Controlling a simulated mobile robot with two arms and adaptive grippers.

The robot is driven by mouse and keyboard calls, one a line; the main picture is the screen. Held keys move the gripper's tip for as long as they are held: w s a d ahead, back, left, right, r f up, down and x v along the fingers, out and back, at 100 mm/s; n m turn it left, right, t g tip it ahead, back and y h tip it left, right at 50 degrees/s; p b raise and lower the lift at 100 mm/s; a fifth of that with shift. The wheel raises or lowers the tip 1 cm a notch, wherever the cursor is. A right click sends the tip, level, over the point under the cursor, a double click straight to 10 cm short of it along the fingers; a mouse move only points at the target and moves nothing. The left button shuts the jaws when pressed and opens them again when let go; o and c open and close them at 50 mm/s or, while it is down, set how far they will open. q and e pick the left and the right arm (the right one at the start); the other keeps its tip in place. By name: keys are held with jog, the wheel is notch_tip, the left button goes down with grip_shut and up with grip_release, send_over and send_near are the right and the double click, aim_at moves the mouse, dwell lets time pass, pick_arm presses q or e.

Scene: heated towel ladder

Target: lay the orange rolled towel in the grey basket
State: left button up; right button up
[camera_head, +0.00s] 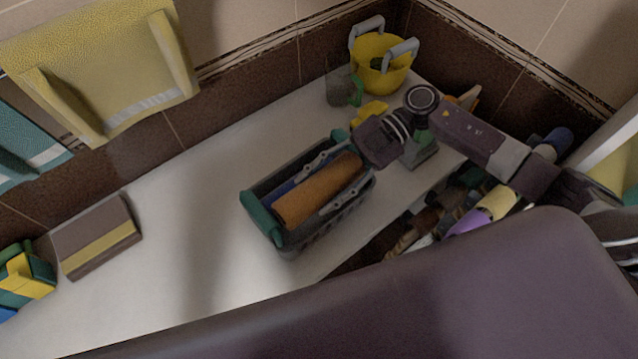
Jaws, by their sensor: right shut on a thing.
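The orange rolled towel (318,190) lies lengthwise within the grey basket (318,236), which stands on the white top. The towel shows above the rim, and its underside is hidden, so I cannot tell whether it rests on the bottom. My right gripper (356,157) is at the towel's far right end, shut on it. Its fingertips are hard to make out. Something blue (292,183) shows beside the towel inside the basket. My left gripper is not in view.
A yellow basket (378,72) with grey handles and a clear glass (340,82) stand at the back. A brown box with a yellow band (97,240) lies at the left. Several bottles and rolls crowd the right. The white top between box and grey basket is clear.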

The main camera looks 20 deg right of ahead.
jog(key=o, duration=1.4)
